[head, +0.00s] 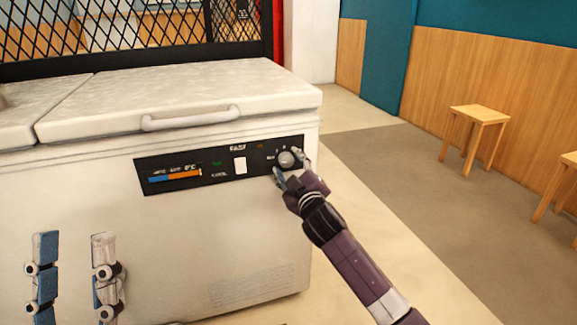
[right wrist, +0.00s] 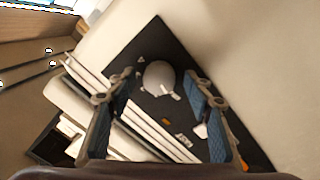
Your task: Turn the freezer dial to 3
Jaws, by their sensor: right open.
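The white chest freezer (head: 230,230) has a black control panel (head: 215,170) on its front. The round grey dial (head: 287,158) sits at the panel's right end. My right gripper (head: 290,168) is open at the dial, with its fingers on either side of it. In the right wrist view the dial (right wrist: 159,77) lies between the two open fingers (right wrist: 156,92), with gaps on both sides. Its pale pointer points down and right in that view. The dial's numbers are too small to read. My left gripper (head: 75,245) is open and empty before the freezer's front at lower left.
The freezer lid (head: 190,90) is closed and has a white handle (head: 190,118) above the panel. A white switch (head: 240,165) sits left of the dial. A wooden stool (head: 478,115) stands at the right.

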